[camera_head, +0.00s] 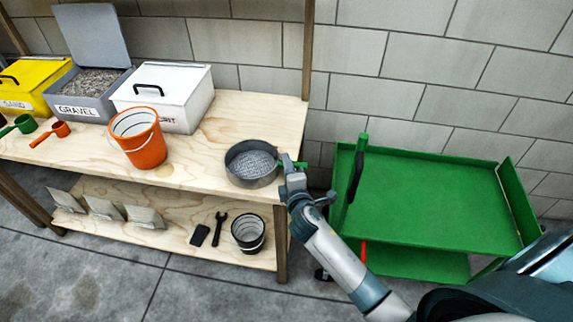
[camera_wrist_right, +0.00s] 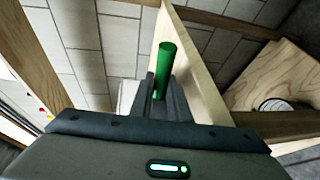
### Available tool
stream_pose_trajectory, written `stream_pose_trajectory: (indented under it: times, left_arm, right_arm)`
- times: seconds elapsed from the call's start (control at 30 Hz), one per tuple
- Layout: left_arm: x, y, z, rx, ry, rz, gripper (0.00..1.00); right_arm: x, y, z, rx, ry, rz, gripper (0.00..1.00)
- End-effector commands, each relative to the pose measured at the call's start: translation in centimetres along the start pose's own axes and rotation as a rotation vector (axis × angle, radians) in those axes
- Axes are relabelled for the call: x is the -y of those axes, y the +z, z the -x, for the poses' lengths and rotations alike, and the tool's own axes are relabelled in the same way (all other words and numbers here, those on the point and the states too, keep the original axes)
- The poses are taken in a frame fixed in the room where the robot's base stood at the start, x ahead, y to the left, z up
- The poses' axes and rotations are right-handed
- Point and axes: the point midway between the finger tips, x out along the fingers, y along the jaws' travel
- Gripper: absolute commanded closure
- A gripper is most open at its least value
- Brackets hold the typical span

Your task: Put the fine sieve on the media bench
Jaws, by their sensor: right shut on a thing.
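The fine sieve (camera_head: 252,163) is a round grey metal pan with a mesh bottom and a green handle. It is at the right front corner of the wooden media bench (camera_head: 212,150), level with or just above the top; I cannot tell if it touches. My right gripper (camera_head: 291,164) is shut on the handle, just beyond the bench's right edge. In the right wrist view the green handle (camera_wrist_right: 167,62) stands between the fingers (camera_wrist_right: 160,88); the pan cannot be made out there. My left gripper is not in view.
On the bench stand an orange bucket (camera_head: 138,137), a white box (camera_head: 165,92), an open gravel box (camera_head: 83,105), a yellow box (camera_head: 27,84) and two scoops. A bench post (camera_head: 308,50) rises behind. A green cart (camera_head: 430,200) stands right. The lower shelf holds a dark bucket (camera_head: 248,232).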

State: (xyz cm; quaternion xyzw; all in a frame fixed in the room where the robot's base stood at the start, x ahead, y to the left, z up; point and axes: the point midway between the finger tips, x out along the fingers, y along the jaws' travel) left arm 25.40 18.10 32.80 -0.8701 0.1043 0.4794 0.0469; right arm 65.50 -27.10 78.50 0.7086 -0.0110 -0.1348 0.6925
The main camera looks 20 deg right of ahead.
Motion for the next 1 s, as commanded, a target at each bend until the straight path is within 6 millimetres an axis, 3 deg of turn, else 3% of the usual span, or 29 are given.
stream_pose_trajectory:
  times: [0.37, 0.4, 0.47, 0.9, 1.0]
  left_arm:
    - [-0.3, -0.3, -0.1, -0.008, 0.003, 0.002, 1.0]
    - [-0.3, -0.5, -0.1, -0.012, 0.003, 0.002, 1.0]
    - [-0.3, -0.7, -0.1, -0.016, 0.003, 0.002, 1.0]
    - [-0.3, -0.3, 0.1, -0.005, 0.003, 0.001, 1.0]
    - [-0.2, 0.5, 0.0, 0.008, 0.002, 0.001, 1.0]
  right_arm:
    - [0.1, 0.0, -0.1, 0.0, 0.001, 0.0, 1.0]
    - [0.1, 0.0, 0.0, 0.0, 0.0, 0.001, 0.75]
    - [0.1, 0.0, 0.0, 0.0, 0.0, 0.001, 0.65]
    - [-0.2, 0.0, 0.0, 0.0, 0.001, 0.001, 0.65]
    - [0.1, 0.0, 0.9, -0.001, 0.0, 0.0, 0.65]
